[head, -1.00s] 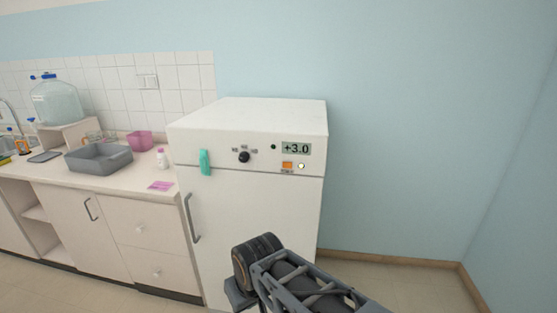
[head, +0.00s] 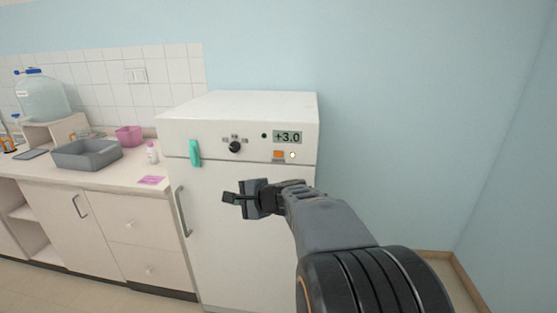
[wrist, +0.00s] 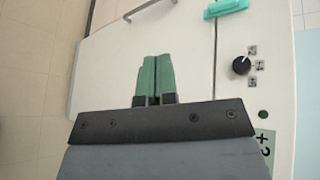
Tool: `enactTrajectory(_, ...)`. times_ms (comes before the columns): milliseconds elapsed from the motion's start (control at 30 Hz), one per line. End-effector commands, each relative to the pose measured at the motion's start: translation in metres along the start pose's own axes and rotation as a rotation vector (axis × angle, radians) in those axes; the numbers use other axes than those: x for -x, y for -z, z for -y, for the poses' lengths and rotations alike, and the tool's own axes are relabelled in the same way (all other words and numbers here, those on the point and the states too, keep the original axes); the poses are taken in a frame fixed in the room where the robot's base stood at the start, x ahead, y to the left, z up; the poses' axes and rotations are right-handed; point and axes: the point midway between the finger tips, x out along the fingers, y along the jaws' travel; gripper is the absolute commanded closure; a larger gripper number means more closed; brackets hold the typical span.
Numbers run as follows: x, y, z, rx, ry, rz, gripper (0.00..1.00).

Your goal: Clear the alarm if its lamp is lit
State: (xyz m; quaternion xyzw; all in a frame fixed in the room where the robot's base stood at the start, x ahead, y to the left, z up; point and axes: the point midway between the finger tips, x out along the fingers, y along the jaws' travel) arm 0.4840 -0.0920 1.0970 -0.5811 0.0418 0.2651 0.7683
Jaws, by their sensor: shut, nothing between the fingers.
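The white cabinet (head: 230,240) has a control panel along its top front. The panel carries a display (head: 287,136) reading +3.0, an orange button (head: 278,155) and a small round lamp (head: 293,155) just right of it, which looks bright yellow-white, as if lit. My gripper (head: 228,197) is in front of the cabinet door, below the panel, pointing left in the head view. In the wrist view its green-tipped fingers (wrist: 155,78) are together with nothing between them. The button and lamp are outside the wrist view.
A black knob (head: 235,147) and a small dark green round spot (head: 264,136) are on the panel. A teal clip-like piece (head: 195,153) hangs at its left. A counter with a grey basin (head: 86,154) stands left. Floor and wall are clear on the right.

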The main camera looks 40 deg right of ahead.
Motion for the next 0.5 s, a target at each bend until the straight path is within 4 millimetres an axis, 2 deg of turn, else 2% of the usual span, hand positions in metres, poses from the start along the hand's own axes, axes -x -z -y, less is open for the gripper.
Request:
enactTrajectory(33, 0.003, 0.025, 0.011, -0.089, 0.079, -0.034, 1.0)
enactTrajectory(200, 0.018, 0.08, 0.043, -0.301, 0.294, -0.106, 1.0)
enactTrajectory(333, 0.029, 0.105, 0.054, -0.39, 0.391, -0.136, 1.0)
enactTrajectory(500, 0.036, 0.119, 0.061, -0.436, 0.445, -0.151, 1.0)
